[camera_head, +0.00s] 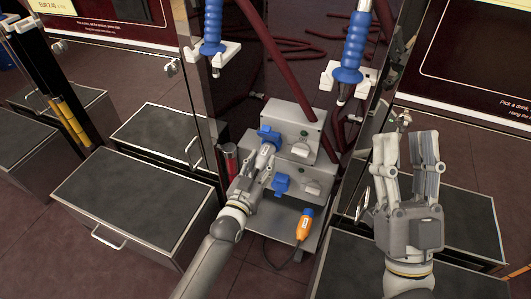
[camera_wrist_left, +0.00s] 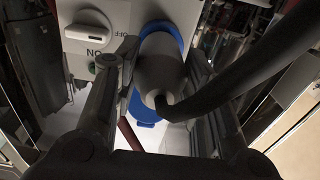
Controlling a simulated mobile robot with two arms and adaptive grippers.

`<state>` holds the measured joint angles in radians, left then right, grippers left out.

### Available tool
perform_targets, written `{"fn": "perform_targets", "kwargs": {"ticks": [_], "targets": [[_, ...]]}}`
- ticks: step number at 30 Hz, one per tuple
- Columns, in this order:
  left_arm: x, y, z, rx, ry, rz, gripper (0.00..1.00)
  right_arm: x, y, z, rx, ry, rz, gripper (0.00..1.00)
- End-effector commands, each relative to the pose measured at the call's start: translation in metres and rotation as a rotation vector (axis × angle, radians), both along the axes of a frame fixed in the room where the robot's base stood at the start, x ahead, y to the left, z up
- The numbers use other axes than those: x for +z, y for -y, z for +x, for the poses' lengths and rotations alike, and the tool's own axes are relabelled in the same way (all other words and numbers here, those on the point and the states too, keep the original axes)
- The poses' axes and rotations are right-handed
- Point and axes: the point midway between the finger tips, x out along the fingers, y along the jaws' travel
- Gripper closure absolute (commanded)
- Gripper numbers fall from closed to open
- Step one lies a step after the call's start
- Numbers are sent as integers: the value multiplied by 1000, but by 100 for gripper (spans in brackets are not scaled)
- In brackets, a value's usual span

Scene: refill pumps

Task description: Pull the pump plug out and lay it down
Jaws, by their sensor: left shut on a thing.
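The pump plug (camera_wrist_left: 162,72) has a grey body with a thick black cable; in the left wrist view it points at the blue socket (camera_wrist_left: 160,28) on the white switch box (camera_wrist_left: 88,28). Its front end meets the blue ring, and I see no gap between them. My left gripper (camera_head: 266,155) is shut on the plug body, one finger on each side. In the head view the fingers mostly hide the plug, and the blue socket (camera_head: 268,134) shows just beyond. My right gripper (camera_head: 407,145) is open and empty at the right, fingers pointing up.
A second switch box (camera_head: 308,178) with a blue socket (camera_head: 281,183) sits below the first. An orange connector (camera_head: 304,226) on a black cable lies low in front. Blue-handled nozzles (camera_head: 211,25) (camera_head: 354,47) hang above. Dark-topped boxes (camera_head: 140,200) stand left; floor shows at lower left.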

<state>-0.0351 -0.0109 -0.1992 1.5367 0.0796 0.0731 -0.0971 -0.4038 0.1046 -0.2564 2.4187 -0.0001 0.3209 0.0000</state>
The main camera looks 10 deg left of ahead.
Motion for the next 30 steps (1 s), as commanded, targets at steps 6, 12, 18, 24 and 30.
{"fn": "perform_targets", "kwargs": {"ticks": [6, 12, 18, 24, 30], "targets": [[1, 0, 0, 0, 2, 0, 100, 0, 0, 0, 1, 0, 0, 60], [1, -1, -3, 0, 1, 0, 100, -3, -1, 4, 2, -28, -8, 60], [1, -1, -6, 0, 1, 0, 100, -10, -3, 10, 0, -76, -21, 60], [0, -2, -9, 0, 0, 0, 100, -18, -3, 15, -4, -126, -34, 60], [0, -3, -12, 0, -1, 0, 100, -25, -3, 19, -7, -168, -46, 60]]}}
